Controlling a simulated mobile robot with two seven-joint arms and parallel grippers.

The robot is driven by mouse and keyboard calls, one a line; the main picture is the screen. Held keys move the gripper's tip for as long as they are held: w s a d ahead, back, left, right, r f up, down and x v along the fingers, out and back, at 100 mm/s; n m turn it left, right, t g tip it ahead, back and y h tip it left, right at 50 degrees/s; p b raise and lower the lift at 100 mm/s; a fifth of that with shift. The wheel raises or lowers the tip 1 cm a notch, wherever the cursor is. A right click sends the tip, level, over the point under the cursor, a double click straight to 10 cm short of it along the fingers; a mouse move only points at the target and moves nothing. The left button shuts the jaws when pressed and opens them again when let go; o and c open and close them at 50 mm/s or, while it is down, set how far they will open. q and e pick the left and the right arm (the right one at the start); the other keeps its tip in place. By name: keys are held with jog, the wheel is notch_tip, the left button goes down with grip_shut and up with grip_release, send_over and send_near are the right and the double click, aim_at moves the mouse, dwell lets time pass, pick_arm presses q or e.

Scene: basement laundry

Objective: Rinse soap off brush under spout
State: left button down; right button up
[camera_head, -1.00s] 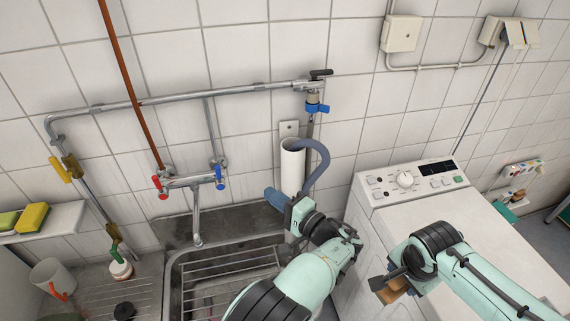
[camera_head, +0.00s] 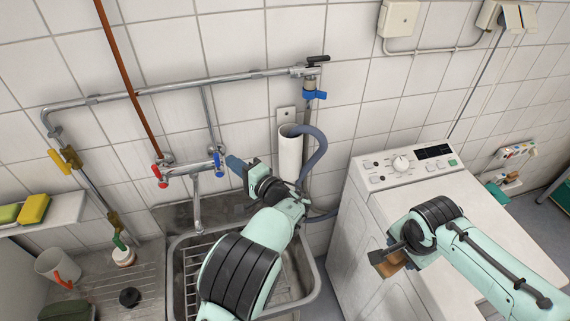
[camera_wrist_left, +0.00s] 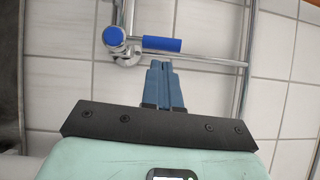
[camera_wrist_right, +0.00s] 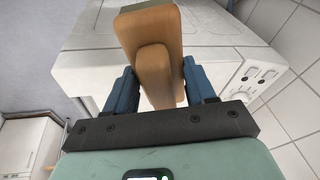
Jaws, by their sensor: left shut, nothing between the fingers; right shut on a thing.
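The wall tap (camera_head: 190,170) has a red handle (camera_head: 162,176) and a blue handle (camera_head: 218,165). Its spout (camera_head: 197,212) hangs down over the metal sink (camera_head: 176,262). No water shows. My left gripper (camera_head: 232,163) is shut and empty, just right of the blue handle. In the left wrist view its fingertips (camera_wrist_left: 160,66) lie just below the blue handle (camera_wrist_left: 162,44); whether they touch is unclear. My right gripper (camera_head: 378,262) is shut on the wooden brush (camera_head: 391,266), in front of the washing machine. The right wrist view shows the brush's wooden body (camera_wrist_right: 148,30); its bristles and any soap are not visible.
A white pipe (camera_head: 290,158) with a grey hose (camera_head: 320,150) stands right of the left gripper. The washing machine (camera_head: 440,205) is at right. A mug (camera_head: 52,266) and a small jar (camera_head: 123,256) stand left of the sink.

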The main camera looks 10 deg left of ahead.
jog(key=shift+r, duration=0.1)
pick_arm(q)
jog(key=shift+s+a, duration=0.2)
jog(key=shift+a, duration=0.4)
pick_arm(e)
jog(key=shift+s+d+f+b, duration=0.1)
jog(key=shift+s+f+b, duration=0.05)
jog(key=shift+f+b, duration=0.4)
jog(key=shift+s+f+b, duration=0.1)
jog(key=shift+f+b, duration=0.2)
jog(key=shift+f, duration=0.3)
pick_arm(q)
jog(key=shift+s+a+r+n, duration=0.2)
jog(key=shift+s+a+n, duration=0.1)
jog(key=shift+a, duration=0.25)
pick_arm(e)
jog(key=shift+r, duration=0.1)
